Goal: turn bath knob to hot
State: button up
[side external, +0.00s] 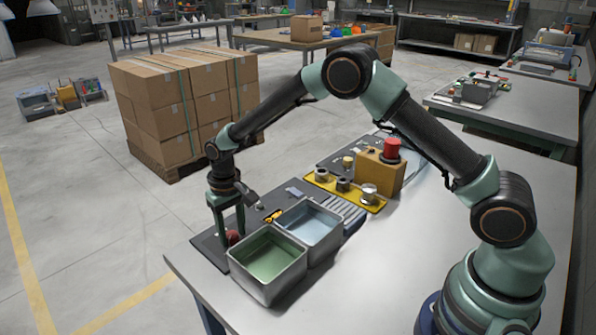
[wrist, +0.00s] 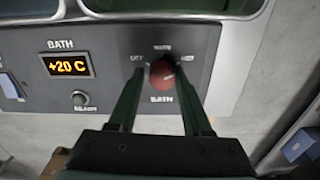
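The red bath knob (wrist: 162,74) sits on a dark grey panel in the wrist view, below the label WARM, with OFF to its left and HOT to its right. A pale mark shows on the knob, but I cannot tell which label it points to. The knob also shows in the side view (side external: 233,237). My gripper (wrist: 162,70) reaches down with one finger on each side of the knob. The fingers are apart, and a narrow gap seems to show beside the knob. The bath display (wrist: 68,65) reads +20 C.
Two open metal baths stand beside the panel, one with green liquid (side external: 266,256) and one pale blue (side external: 309,226). A small round button (wrist: 80,99) lies below the display. A yellow box with a red button (side external: 391,149) stands further back. The bench front is clear.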

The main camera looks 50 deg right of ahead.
jog(key=shift+o, duration=0.9)
notch_tip(320, 180, up, 12)
jog(key=shift+s+r, duration=0.1)
jog(key=shift+r, duration=0.05)
notch_tip(320, 180, up, 6)
jog(key=t, duration=0.1)
send_over(234, 234)
jog(key=s+d, duration=0.3)
jog(key=s+d+r+t, duration=0.1)
jog(key=s+d+r, duration=0.2)
jog(key=s, duration=0.2)
jog(key=s+d+r+t, duration=0.2)
jog(key=s+d+r, duration=0.15)
jog(key=s, duration=0.25)
jog(key=s+d+f+n+t, duration=0.1)
jog(key=s, duration=0.6)
jog(key=shift+d+f, duration=0.25)
jog(key=shift+d, duration=0.05)
